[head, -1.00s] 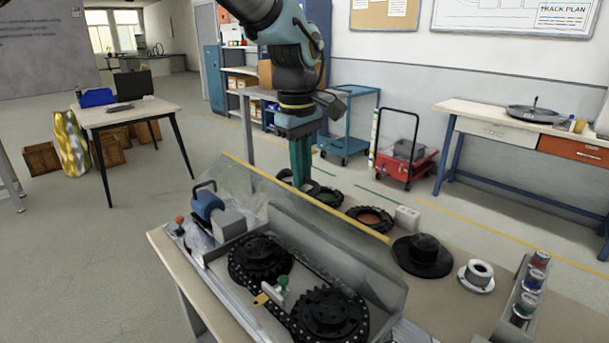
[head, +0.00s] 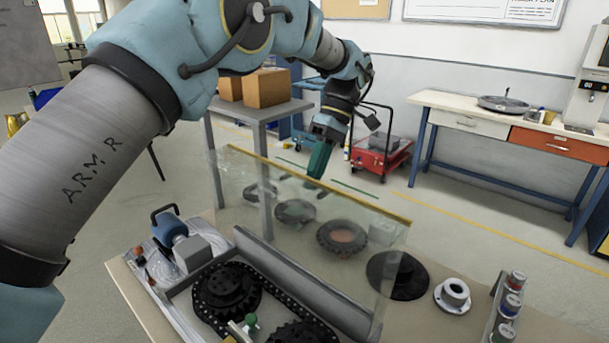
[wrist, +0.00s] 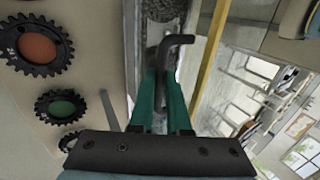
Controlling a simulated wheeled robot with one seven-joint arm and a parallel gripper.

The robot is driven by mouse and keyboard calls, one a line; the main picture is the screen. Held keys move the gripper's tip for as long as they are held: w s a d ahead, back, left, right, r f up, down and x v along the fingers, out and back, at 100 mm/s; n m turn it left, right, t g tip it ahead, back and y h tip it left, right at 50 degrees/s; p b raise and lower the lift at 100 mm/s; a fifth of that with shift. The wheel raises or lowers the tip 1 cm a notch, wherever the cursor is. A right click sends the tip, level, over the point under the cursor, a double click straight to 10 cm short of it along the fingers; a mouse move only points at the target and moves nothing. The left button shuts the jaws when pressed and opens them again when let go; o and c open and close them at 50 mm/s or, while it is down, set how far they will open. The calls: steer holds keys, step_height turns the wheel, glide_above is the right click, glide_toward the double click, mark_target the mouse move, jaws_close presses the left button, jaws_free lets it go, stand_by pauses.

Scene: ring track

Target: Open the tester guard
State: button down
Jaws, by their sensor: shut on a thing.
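The tester guard (head: 300,235) is a clear panel with a yellow top edge (head: 365,202). In the head view it stands raised, nearly upright, behind the chain and dark sprockets (head: 228,288). My gripper (head: 317,172) has green fingers and reaches down at the guard's top edge from the far side. In the wrist view my gripper (wrist: 161,112) is shut on a dark bent handle (wrist: 170,48), which shows between the fingers. The yellow edge (wrist: 212,55) runs close to the right of it. How the handle joins the guard is hidden.
Behind the guard, dark toothed rings (head: 342,238) lie on the bench; they also show in the wrist view (wrist: 38,48). A black disc (head: 397,275), a white spool (head: 453,295) and small jars (head: 510,305) are at right.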

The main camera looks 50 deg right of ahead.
steer(key=shift+s+d+f+y, duration=0.15)
steer(key=shift+d+f+y, duration=0.3)
steer(key=shift+d, duration=0.35)
steer(key=c, duration=1.1)
jaws_free()
steer(key=shift+d, duration=0.1)
steer(key=shift+o, duration=1.1)
steer(key=shift+r, duration=0.1)
steer(key=shift+r, duration=0.15)
